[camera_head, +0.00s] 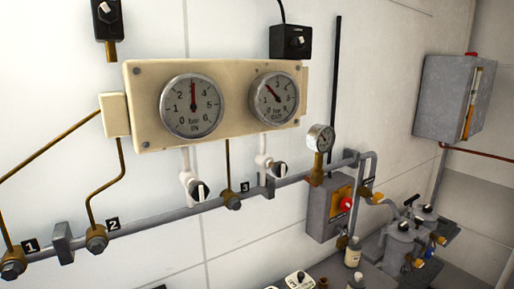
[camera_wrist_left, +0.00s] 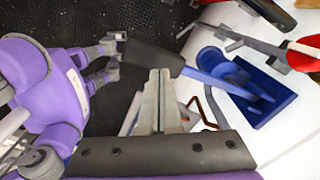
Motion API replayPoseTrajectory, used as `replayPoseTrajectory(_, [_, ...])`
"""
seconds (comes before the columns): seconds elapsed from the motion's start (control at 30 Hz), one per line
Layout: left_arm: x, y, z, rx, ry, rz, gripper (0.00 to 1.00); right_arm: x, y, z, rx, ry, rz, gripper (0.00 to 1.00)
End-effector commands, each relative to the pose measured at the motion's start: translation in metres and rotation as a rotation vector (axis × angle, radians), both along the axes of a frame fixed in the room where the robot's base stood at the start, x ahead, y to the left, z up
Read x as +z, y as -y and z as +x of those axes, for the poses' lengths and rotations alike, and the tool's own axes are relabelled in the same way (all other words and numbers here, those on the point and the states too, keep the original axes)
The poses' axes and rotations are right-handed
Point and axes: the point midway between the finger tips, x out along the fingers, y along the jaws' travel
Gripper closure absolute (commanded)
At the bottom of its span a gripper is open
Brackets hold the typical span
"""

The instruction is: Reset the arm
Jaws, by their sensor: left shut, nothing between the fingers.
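My left gripper (camera_wrist_left: 159,76) shows at the lower middle of the left wrist view. Its two pale grey fingers are together with nothing between them. Neither of my grippers shows in the head view.
In the head view, a gauge panel (camera_head: 149,119) hangs on the white wall above a grey pipe (camera_head: 160,217) with valves. A red-knobbed box (camera_head: 319,212) and a grey wall cabinet (camera_head: 441,98) are to the right. A blue object (camera_wrist_left: 258,92) is in the wrist view.

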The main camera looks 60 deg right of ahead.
Motion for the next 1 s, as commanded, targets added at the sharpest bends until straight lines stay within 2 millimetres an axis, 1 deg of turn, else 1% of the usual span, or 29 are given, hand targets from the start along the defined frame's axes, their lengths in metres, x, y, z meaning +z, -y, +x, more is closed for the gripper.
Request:
replayPoseTrajectory(0.03, [0.009,0.000,0.002,0.000,0.005,0.001,1.00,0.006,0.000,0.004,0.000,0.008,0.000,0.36])
replayPoseTrajectory(0.2, [0.024,0.000,0.002,0.000,0.004,0.001,1.00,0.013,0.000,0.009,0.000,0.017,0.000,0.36])
replayPoseTrajectory(0.27, [0.027,0.000,0.001,0.000,0.004,0.001,1.00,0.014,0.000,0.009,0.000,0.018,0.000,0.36])
replayPoseTrajectory(0.87, [0.025,0.001,0.000,0.007,0.004,0.001,1.00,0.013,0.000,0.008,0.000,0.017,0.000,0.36])
replayPoseTrajectory(0.97, [0.020,0.005,-0.007,0.074,0.030,0.004,1.00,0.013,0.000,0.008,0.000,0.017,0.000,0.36])
replayPoseTrajectory(1.0, [0.016,0.009,-0.011,0.127,0.051,0.005,1.00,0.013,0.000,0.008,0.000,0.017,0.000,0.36])
